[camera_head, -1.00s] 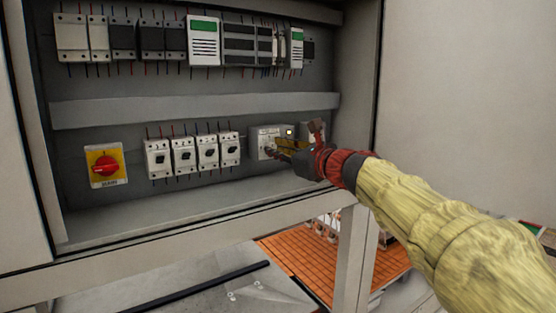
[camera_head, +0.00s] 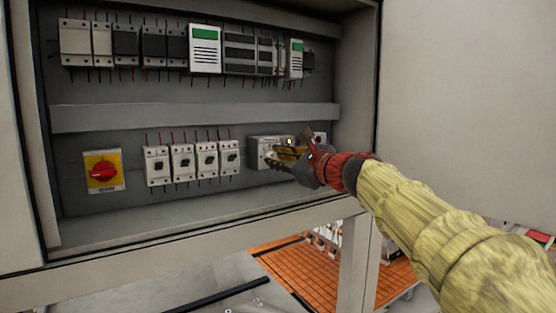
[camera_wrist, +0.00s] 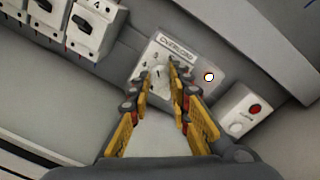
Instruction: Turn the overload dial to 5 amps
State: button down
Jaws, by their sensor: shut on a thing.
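The overload unit (camera_wrist: 201,57) is a pale box labelled OVERLOAD on the cabinet's back panel, with a lit lamp (camera_wrist: 208,77) beside its dial. My gripper (camera_wrist: 159,73) has yellow-padded fingers and is shut on the dial. In the head view the overload unit (camera_head: 262,143) is at the right of the lower row, partly hidden by my gripper (camera_head: 272,157).
A small box with a red button (camera_wrist: 255,109) is right of the overload unit. Several breakers (camera_head: 207,158) and a red rotary switch on a yellow plate (camera_head: 103,171) are to the left. A grey trunking bar (camera_head: 190,117) runs above; the cabinet's front edge (camera_head: 210,228) lies below.

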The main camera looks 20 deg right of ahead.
jog(key=c, duration=1.7)
grip_release()
jog(key=shift+o, duration=0.3)
jog(key=v, duration=1.2)
